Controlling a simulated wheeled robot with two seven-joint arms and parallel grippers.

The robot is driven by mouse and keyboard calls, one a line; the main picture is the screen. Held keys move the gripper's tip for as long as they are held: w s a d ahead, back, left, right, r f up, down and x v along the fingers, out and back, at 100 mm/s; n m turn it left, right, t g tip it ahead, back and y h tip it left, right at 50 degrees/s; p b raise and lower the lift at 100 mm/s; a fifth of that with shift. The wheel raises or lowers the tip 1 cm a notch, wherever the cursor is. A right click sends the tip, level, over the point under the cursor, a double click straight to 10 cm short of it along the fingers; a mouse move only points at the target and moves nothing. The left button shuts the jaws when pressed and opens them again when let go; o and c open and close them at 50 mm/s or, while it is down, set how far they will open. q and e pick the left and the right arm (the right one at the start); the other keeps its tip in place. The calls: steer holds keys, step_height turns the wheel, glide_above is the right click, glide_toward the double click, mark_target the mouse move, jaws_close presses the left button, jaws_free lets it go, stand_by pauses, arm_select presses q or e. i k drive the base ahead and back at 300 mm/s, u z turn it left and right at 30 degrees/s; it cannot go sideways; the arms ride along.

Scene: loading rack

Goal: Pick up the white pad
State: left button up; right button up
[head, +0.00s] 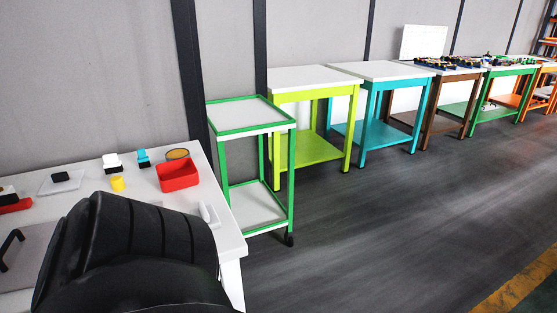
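A thin white square pad (48,187) lies flat on the white table (229,233) at the left, with a small black block (61,176) on it. Another small white piece (209,213) is at the table's right edge; I cannot tell exactly what it is. Neither of my grippers shows in the head view, and nothing is seen touching the pad.
A large black rounded shape (150,243) hides the table's front part. A red bin (178,175), a yellow cylinder (117,184) and small blocks stand farther back. A green-framed cart (252,114) and several coloured tables line the wall; the floor at right is clear.

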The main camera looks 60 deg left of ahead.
mark_target(207, 214)
steer(key=i, duration=1.4)
steer(key=u, duration=2.8)
